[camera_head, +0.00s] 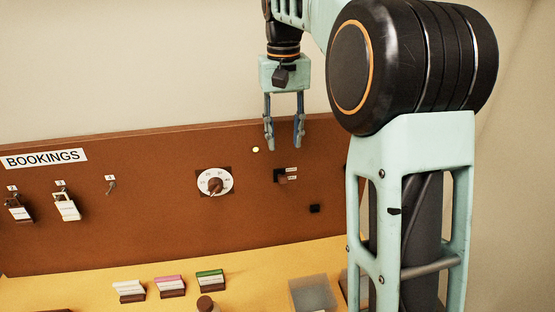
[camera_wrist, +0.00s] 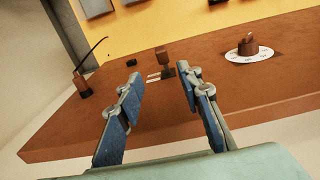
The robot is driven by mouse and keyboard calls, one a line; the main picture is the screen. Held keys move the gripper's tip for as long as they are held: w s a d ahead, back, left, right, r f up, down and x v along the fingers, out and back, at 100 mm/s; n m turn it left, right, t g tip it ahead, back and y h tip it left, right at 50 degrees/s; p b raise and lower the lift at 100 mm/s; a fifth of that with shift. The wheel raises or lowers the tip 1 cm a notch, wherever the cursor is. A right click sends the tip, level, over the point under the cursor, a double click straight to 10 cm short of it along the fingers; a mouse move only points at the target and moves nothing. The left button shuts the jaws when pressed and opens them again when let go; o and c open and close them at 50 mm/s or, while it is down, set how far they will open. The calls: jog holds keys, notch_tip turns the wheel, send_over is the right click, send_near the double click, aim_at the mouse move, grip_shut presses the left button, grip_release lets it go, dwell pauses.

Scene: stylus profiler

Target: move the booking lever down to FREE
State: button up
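In the wrist view the lever (camera_wrist: 163,56) shows as a brown block on a dark stem, standing out from the board. My gripper (camera_head: 284,144) points down above the lever, fingers apart and empty. In the wrist view the lever appears beyond and between the open fingertips (camera_wrist: 158,79), apart from both.
A white dial (camera_head: 215,182) with a brown knob is left of the lever. A small black piece (camera_head: 314,208) is lower right. Coloured card blocks (camera_head: 170,287) and a clear box (camera_head: 312,293) stand on the yellow surface below.

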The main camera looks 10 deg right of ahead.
aim_at(283, 176)
jog(key=f, duration=1)
jog(key=shift+w+f, duration=0.25)
jog(key=shift+f, duration=0.05)
grip_shut()
